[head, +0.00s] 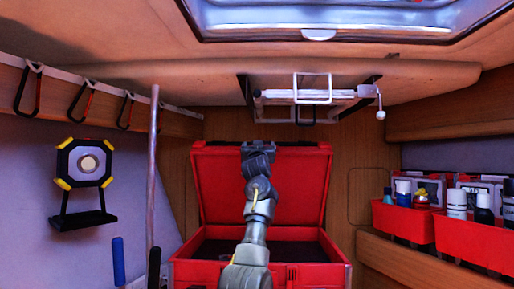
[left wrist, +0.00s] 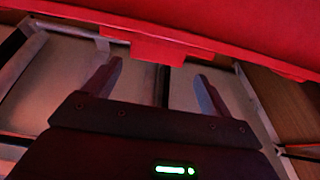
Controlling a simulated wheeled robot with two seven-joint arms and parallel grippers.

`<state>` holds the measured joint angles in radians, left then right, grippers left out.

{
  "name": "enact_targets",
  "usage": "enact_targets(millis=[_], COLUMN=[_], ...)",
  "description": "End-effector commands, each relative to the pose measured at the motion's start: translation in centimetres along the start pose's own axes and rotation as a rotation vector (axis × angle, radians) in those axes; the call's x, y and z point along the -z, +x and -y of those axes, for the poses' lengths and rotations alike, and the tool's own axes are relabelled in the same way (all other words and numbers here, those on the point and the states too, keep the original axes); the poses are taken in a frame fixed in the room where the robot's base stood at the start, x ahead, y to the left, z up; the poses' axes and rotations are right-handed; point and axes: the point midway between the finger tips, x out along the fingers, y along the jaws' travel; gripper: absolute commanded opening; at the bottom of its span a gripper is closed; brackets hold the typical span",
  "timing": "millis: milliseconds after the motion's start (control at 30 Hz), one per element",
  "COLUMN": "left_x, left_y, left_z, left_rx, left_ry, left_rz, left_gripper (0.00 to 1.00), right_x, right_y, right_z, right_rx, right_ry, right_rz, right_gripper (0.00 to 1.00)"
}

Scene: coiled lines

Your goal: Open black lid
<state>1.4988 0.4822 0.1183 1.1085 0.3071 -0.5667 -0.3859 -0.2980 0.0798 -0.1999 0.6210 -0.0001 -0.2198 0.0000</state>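A red case (head: 305,274) stands in the middle of the head view. Its lid (head: 300,190) is red, not black, and stands raised at the back. The inside of the case looks dark. My left gripper (head: 258,146) is at the lid's upper edge, left of its middle. In the left wrist view the gripper (left wrist: 159,70) has its two fingers wide apart, with nothing between them. The red lid edge with a protruding tab (left wrist: 165,50) lies just beyond the fingertips; I cannot tell whether they touch. My right gripper is not in view.
Red bins (head: 472,240) with bottles stand on the right ledge. A metal pole (head: 153,180) and a black-and-yellow lamp (head: 86,163) are at the left. Carabiners (head: 79,101) hang above. A white rack (head: 313,95) hangs from the ceiling above the lid.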

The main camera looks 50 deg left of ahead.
Motion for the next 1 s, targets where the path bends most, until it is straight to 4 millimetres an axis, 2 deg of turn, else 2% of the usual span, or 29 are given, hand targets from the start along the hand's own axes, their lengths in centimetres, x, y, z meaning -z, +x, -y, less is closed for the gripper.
enact_targets(millis=[200,333,700,833,1000], left_x=[-0.3,-0.5,-0.4,0.0,0.2], left_y=[0.0,-0.9,-8.0,-9.8,-11.0], left_z=[-0.2,-0.1,0.2,0.3,0.3], left_rx=[-0.003,-0.001,0.0,0.001,0.001], left_ry=[0.0,0.001,0.0,0.0,-0.001], left_rz=[0.004,0.001,-0.003,-0.002,-0.001], left_gripper=[0.84,0.84,0.84,0.84,0.84], right_x=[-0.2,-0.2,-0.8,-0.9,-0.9], right_y=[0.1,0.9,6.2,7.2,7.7], right_z=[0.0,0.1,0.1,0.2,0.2], right_rx=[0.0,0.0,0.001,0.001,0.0], right_ry=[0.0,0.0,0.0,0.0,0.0], right_rz=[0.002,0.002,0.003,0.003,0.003], right_gripper=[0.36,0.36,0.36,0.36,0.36])
